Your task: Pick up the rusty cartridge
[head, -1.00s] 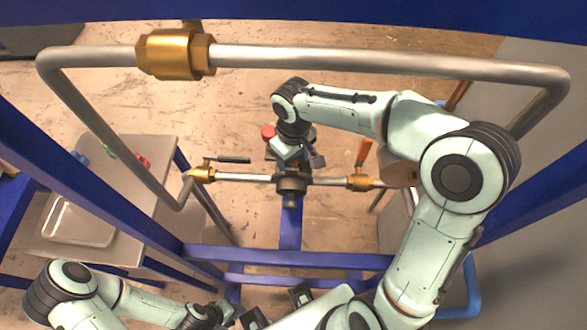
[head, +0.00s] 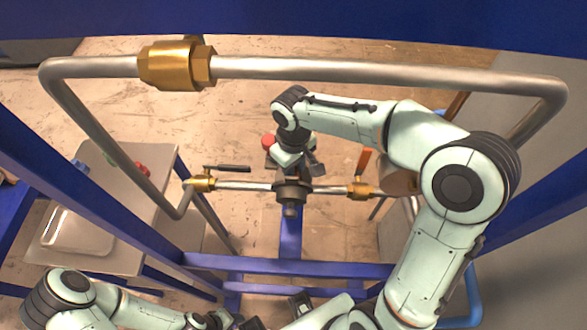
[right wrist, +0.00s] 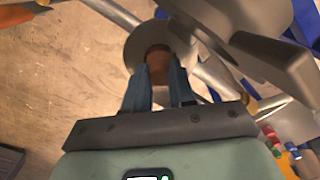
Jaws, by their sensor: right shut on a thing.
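The rusty cartridge (right wrist: 158,62) is a brown cylinder in the right wrist view, between my blue fingertips and in front of a round grey flange (right wrist: 138,50). I cannot tell how far it sits inside the flange. My right gripper (right wrist: 160,72) is shut on it. In the head view my right gripper (head: 300,168) is at the pipe junction (head: 290,192), where my own wrist hides the cartridge. My left gripper (head: 222,320) is low at the bottom edge of the head view, away from the junction, and its jaws are too unclear to judge.
A black-handled valve (head: 203,183) and an orange-handled valve (head: 361,190) flank the junction. A steel pipe loop (head: 340,68) with a brass fitting (head: 172,66) crosses nearer the camera. Blue frame beams (head: 290,265) surround the space. A side table (head: 125,205) holds a tray (head: 78,232).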

